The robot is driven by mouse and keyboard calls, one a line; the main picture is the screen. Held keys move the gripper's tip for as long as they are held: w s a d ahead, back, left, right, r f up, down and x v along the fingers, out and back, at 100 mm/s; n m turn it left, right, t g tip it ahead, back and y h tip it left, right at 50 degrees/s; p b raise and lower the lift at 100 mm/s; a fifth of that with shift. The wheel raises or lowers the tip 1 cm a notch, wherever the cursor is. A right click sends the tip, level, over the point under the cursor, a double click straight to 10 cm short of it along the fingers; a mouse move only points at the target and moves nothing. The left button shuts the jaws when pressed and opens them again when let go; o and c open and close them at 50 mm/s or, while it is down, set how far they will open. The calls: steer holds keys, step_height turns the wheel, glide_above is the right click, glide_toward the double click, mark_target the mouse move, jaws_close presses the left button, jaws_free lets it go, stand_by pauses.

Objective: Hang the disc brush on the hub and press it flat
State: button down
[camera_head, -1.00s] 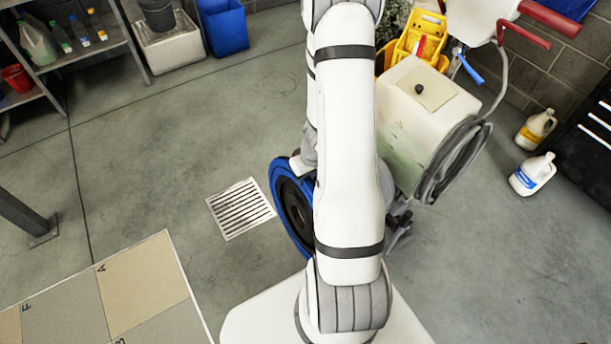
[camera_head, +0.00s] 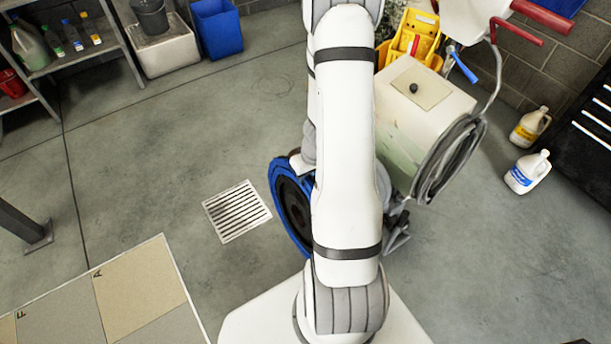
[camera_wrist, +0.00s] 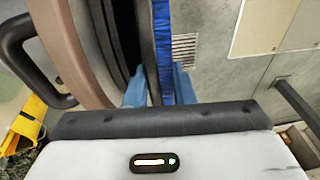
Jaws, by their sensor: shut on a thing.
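The disc brush (camera_head: 291,206) has a blue rim and a dark face. In the head view it stands on edge, left of my arm, which hides its right side. In the wrist view it is seen edge-on as a dark disc with blue bristles (camera_wrist: 162,40). My gripper (camera_wrist: 160,88) has its blue fingers on either side of the brush's edge, shut on it. In the wrist view a large brownish round housing (camera_wrist: 72,50) of the floor machine lies just left of the brush. The hub cannot be made out, and I cannot tell whether the brush touches it.
The floor machine's pale tank (camera_head: 425,105) and coiled hose (camera_head: 450,165) stand right of my arm. A floor drain (camera_head: 237,211) lies left of the brush. A lettered board (camera_head: 140,290) is at lower left. Two jugs (camera_head: 528,172) stand at right.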

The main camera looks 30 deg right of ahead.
steer(key=shift+d, duration=0.15)
steer(key=shift+d, duration=0.55)
stand_by(0.5)
steer(key=shift+d+f, duration=0.1)
steer(key=shift+d, duration=0.7)
steer(key=shift+a+f+b, duration=0.1)
steer(key=shift+f+b, duration=0.2)
steer(key=shift+b, duration=0.4)
stand_by(0.5)
steer(key=c, duration=1.1)
jaws_free()
steer(key=shift+c, duration=0.2)
